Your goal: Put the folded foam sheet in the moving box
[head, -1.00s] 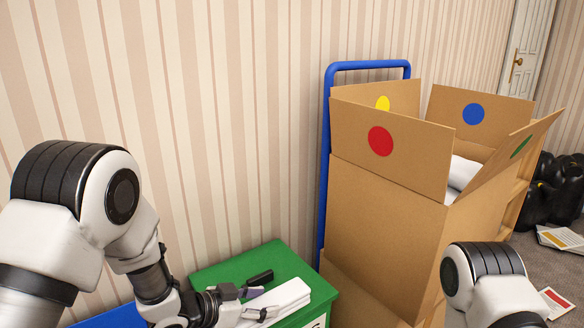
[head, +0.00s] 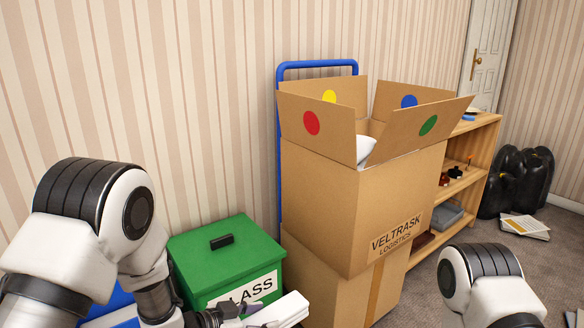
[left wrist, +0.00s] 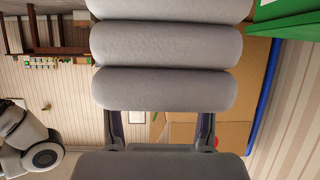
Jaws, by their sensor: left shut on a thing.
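The folded foam sheet (head: 288,311) is a white, layered bundle at the bottom of the head view. My left gripper (head: 243,314) is shut on it, in front of the green bin. In the left wrist view the foam sheet (left wrist: 170,52) shows as thick pale grey rolls across the fingers. The moving box (head: 325,205) is brown cardboard marked VELTRASK LOGISTICS, with its flaps standing open. Something white (head: 366,149) shows inside it; the rest of its inside is hidden. The foam is apart from the box, lower and to its left. My right gripper is out of view.
The moving box stands on another carton (head: 375,290) by a blue hand-truck frame (head: 318,65). A green bin (head: 225,262) marked GLASS is left of it. A wooden shelf (head: 485,140) and black bags (head: 515,185) stand right. Grey carpet (head: 535,265) is open at lower right.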

